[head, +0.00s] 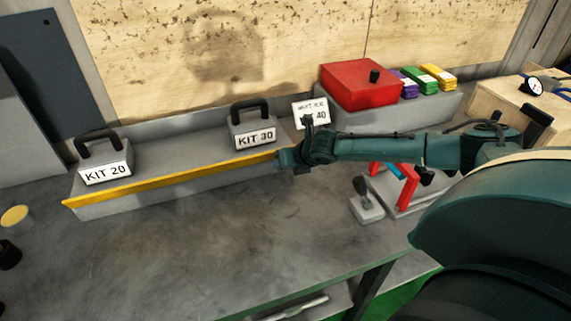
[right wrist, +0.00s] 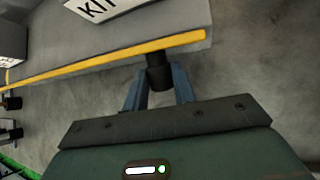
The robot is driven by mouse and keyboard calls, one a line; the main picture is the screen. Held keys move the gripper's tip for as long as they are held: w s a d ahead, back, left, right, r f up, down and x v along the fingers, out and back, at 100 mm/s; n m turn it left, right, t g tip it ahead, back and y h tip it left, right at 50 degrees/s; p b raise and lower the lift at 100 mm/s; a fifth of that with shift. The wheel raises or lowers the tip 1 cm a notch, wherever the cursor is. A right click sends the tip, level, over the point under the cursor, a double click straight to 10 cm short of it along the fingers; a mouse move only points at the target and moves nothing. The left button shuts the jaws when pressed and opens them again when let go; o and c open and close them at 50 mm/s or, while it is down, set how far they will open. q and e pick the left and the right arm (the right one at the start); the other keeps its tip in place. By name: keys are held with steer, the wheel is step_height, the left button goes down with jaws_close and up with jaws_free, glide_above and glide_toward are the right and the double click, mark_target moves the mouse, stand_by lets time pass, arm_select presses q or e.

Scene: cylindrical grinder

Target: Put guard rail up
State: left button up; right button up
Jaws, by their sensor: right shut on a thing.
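The guard rail is a long yellow bar (head: 170,180) along the front of a low grey shelf (head: 130,204), close to its upper edge. It also shows in the right wrist view (right wrist: 110,62), with a short black cylindrical knob (right wrist: 158,76) against it. My right gripper (head: 284,159) is at the rail's right end in the head view. Its fingers (right wrist: 158,92) are shut around the black knob. The rail's right end is partly hidden by the gripper in the head view. My left gripper is not in view.
Kit 20 (head: 105,166) and Kit 30 (head: 253,130), weights with black handles, stand on the shelf behind the rail. A third label (head: 311,112) is partly hidden. A red box (head: 360,84) stands at the back right. The bench in front (head: 230,235) is mostly clear.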

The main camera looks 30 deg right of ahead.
steer(key=shift+w+d+r+m+g+y, duration=0.15)
steer(key=shift+w+r+g, duration=0.15)
steer(key=shift+g, duration=0.4)
steer(key=shift+w+d+r+m+g+y, duration=0.15)
steer(key=shift+r+g, duration=0.2)
steer(key=shift+g, duration=0.35)
steer(key=shift+w+r+g+y, duration=0.1)
steer(key=shift+w+r+g, duration=0.2)
steer(key=shift+g, duration=0.4)
steer(key=shift+r, duration=0.1)
steer(key=o, duration=1)
steer(key=shift+a, duration=0.1)
steer(key=shift+s, duration=0.1)
arm_select(q)
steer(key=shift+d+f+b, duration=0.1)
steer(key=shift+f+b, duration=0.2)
steer(key=shift+b, duration=0.45)
arm_select(e)
steer(key=v, duration=1.3)
